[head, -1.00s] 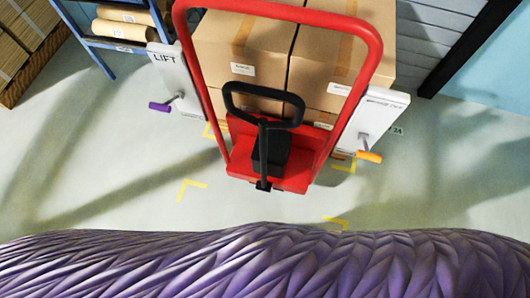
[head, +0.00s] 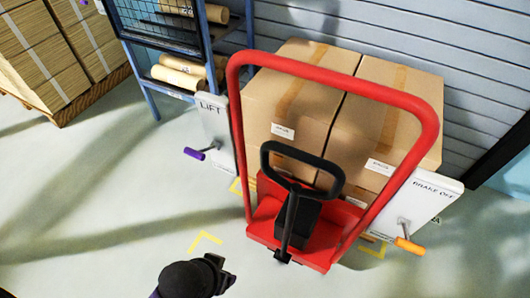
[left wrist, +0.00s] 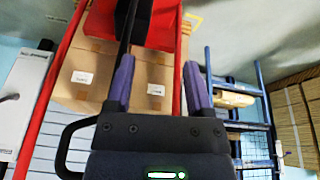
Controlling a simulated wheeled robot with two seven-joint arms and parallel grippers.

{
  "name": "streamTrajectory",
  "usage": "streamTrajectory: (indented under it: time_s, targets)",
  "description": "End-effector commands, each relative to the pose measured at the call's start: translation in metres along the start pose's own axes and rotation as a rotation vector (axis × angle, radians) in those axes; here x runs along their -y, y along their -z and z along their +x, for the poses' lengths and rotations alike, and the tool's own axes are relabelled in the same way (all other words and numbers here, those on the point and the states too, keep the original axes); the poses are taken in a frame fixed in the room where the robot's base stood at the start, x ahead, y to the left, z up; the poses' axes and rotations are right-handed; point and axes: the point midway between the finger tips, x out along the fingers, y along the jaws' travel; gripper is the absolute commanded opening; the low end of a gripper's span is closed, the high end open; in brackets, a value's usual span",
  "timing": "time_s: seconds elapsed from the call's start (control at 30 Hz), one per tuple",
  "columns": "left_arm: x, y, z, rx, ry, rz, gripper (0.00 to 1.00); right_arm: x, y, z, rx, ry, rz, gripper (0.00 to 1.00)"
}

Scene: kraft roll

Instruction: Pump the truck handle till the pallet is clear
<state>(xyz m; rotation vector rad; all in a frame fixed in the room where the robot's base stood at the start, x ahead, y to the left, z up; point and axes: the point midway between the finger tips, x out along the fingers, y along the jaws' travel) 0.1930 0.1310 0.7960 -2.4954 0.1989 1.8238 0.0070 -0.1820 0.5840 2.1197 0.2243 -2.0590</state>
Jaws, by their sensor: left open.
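The red pallet truck (head: 330,252) stands with its tall red hoop frame around cardboard boxes (head: 375,125). Its black pump handle (head: 300,170) is a loop on a shaft, rising in front of the boxes and leaning slightly. The pallet under the boxes is mostly hidden. My left gripper (head: 222,274) is low in front of the truck, left of the handle's base and apart from it. In the left wrist view its purple fingers (left wrist: 159,80) are open and empty; part of the black handle (left wrist: 64,148) shows behind the gripper. My right gripper is not in view.
A LIFT board (head: 215,120) with a purple crank (head: 200,152) is on the left; a BRAKE OFF board (head: 425,205) with an orange lever (head: 408,245) is on the right. A blue rack (head: 150,70) holds paper rolls.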

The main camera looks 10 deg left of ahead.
Motion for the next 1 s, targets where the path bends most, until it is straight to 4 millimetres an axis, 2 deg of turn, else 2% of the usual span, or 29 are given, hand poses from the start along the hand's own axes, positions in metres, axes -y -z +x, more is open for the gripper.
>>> streamTrajectory:
  time_s: [0.03,0.1,0.3,0.43,0.6,0.7,0.87,1.0]
  targets:
    - [-0.012,0.022,-0.009,-0.098,-0.049,-0.049,0.67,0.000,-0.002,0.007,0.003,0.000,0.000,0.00]
    - [-0.034,0.056,-0.017,-0.255,-0.156,-0.158,0.67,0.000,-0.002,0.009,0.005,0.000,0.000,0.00]
    - [-0.075,0.117,-0.029,-0.551,-0.442,-0.440,0.67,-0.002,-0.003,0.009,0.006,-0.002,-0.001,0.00]
    - [-0.093,0.148,-0.038,-0.712,-0.659,-0.654,0.67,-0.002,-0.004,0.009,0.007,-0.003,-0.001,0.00]
    - [-0.100,0.178,-0.056,-0.902,-0.970,-0.962,0.67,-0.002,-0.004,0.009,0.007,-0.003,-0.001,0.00]
    - [-0.096,0.185,-0.064,-0.982,-1.113,-1.098,0.67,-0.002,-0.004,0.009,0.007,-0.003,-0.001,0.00]
    - [-0.093,0.196,-0.068,-1.027,-1.187,-1.162,0.67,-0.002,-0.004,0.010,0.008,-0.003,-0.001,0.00]
    - [-0.098,0.227,-0.064,-1.028,-1.187,-1.161,0.67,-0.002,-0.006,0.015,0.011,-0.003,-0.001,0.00]
